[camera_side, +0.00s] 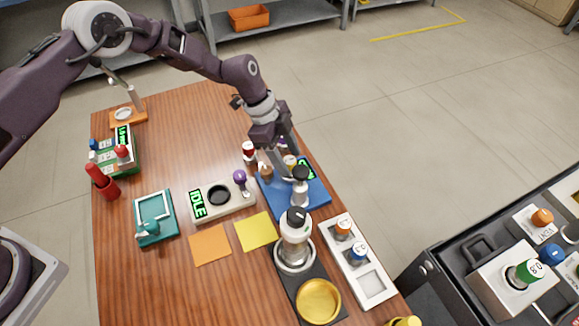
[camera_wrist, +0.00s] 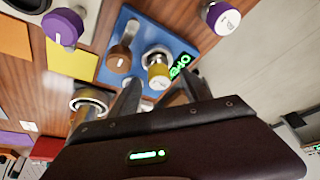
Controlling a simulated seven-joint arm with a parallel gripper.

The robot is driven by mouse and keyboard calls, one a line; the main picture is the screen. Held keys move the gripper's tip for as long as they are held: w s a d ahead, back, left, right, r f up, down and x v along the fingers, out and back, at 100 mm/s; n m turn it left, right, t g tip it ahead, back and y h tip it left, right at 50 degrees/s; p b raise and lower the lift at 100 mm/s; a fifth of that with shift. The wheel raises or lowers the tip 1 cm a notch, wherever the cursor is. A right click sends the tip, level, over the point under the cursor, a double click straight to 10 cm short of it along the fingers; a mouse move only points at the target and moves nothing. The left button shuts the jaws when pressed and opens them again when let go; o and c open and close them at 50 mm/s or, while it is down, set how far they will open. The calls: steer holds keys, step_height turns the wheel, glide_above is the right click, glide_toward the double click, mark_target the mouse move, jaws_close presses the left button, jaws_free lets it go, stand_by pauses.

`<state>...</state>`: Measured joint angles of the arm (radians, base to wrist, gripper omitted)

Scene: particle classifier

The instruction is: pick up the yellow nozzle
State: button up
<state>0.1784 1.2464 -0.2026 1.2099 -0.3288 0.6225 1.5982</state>
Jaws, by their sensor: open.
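A small part with a yellow body and a pale rim, which looks like the yellow nozzle (camera_wrist: 158,74), stands on the blue platform (camera_wrist: 101,70) in the wrist view. My gripper (camera_wrist: 160,82) is open, with one finger to each side of the nozzle in the wrist view. I cannot tell whether the fingers touch it. The blue platform (camera_side: 315,197) lies near the table's right edge in the side view.
A brown-topped piece (camera_wrist: 119,60) stands close left of the nozzle, and a green display (camera_wrist: 180,66) is on its right. A purple knob (camera_side: 240,177) and a white tray (camera_side: 369,285) are nearby.

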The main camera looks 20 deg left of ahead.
jaws_close()
